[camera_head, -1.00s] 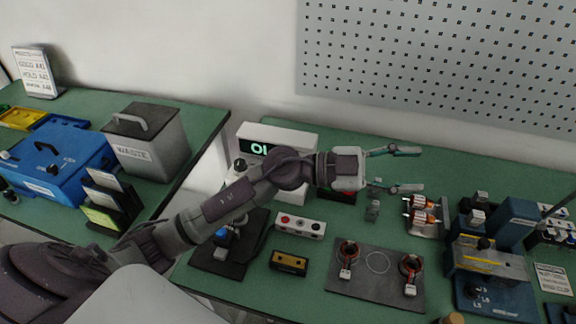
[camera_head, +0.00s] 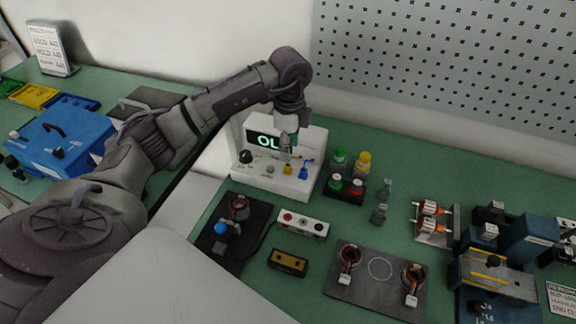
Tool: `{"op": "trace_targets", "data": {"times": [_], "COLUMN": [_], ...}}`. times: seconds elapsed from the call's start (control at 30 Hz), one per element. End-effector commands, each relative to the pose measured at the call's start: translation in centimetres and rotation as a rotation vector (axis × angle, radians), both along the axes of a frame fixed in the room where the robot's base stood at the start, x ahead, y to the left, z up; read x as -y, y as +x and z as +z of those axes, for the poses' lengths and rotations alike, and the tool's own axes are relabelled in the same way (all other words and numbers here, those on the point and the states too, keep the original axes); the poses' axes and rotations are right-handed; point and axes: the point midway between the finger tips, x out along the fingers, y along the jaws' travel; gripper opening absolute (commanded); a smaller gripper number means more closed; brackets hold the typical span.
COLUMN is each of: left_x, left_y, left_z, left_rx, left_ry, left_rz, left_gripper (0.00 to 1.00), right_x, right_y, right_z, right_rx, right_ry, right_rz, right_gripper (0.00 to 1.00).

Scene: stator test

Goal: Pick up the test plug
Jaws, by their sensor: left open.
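The white tester (camera_head: 262,181) with a lit display stands at the back left of the right bench. My left gripper (camera_head: 287,152) points down just in front of the display, above the tester's front ledge. Its fingers are seen nearly edge-on and nothing shows between them. Below and beside them on the ledge are a small yellow piece (camera_head: 287,169) and a blue piece (camera_head: 305,168) with a lead. Another blue piece (camera_head: 221,228) sits on a dark mat by a wound stator (camera_head: 238,207). I cannot tell which piece is the test plug. My right gripper is out of view.
A button box (camera_head: 301,224) and a dark mat (camera_head: 373,296) with two stators lie in front. A blue fixture (camera_head: 497,290) stands at right. Green bench right of the bottles is partly clear.

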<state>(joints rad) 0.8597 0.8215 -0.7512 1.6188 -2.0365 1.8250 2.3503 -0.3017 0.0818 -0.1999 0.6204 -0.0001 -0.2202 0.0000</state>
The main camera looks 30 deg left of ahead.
Motion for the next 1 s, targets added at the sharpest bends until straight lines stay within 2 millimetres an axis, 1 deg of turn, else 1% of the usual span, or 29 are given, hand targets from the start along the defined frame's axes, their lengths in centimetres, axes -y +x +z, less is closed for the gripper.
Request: {"op": "trace_targets", "data": {"times": [0.03, 0.1, 0.27, 0.37, 0.5, 0.6, 0.73, 0.9, 0.93, 1.0], "left_x": [0.0, 0.1, 0.0, -0.2, -0.8, -0.7, -0.7, -0.7, -0.7, -0.7], "left_y": [0.0, 0.0, 0.0, 0.1, 0.2, 0.3, 0.3, 0.3, 0.3, 0.3], "left_z": [-0.8, -1.7, -2.8, -3.6, -5.7, -7.1, -7.8, -7.9, -7.9, -7.9], "left_rx": [-0.003, -0.001, 0.0, -0.002, -0.003, -0.001, 0.001, 0.002, 0.002, 0.002], "left_ry": [-0.001, -0.002, -0.002, -0.003, -0.003, -0.003, -0.003, -0.003, -0.003, -0.003], "left_rz": [0.001, 0.0, -0.001, -0.001, -0.001, -0.001, -0.003, -0.003, -0.003, -0.003], "left_gripper": [0.48, 0.48, 0.48, 0.48, 0.48, 0.48, 0.48, 0.48, 0.46, 0.35], "right_x": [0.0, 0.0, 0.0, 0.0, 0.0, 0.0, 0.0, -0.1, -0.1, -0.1], "right_y": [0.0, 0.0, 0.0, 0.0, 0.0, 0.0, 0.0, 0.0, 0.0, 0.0], "right_z": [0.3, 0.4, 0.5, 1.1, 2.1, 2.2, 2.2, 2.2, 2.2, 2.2], "right_rx": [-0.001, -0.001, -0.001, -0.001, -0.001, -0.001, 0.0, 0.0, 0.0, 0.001], "right_ry": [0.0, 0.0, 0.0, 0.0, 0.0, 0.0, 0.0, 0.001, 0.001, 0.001], "right_rz": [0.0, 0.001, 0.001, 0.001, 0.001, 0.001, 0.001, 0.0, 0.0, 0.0], "right_gripper": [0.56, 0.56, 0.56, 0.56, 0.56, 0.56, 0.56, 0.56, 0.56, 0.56]}}
